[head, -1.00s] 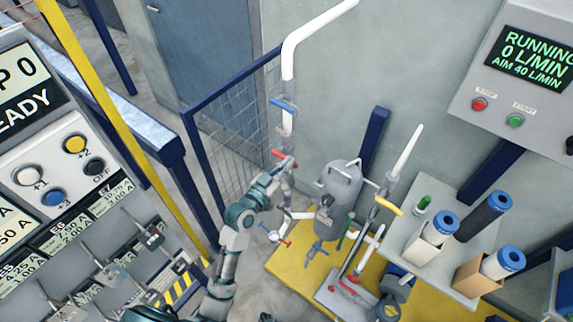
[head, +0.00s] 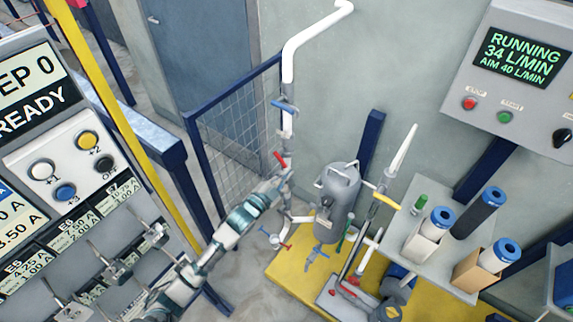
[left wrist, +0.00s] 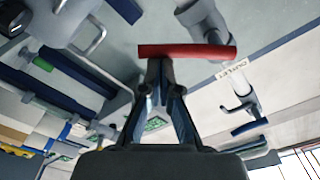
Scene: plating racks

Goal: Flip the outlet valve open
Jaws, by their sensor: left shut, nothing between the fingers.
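The outlet valve's red handle (head: 280,160) is on the white vertical pipe beside the mesh fence in the head view, tilted across the pipe. In the left wrist view, the red handle (left wrist: 187,51) lies across the picture just beyond my fingertips, with a label reading "OUTLET" (left wrist: 234,75) beside it. My left gripper (head: 285,176) is just below the handle in the head view. In the left wrist view its fingers (left wrist: 160,72) are shut and empty, close against the handle; I cannot tell if they touch. My right gripper is out of view.
A blue handle (head: 284,106) sits higher on the same pipe. A grey tank (head: 338,203) stands to the right on a yellow base (head: 280,268). The wall panel (head: 525,58) reads "RUNNING 34 L/MIN, AIM 40 L/MIN". A shelf (head: 408,205) with cartridges is further right.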

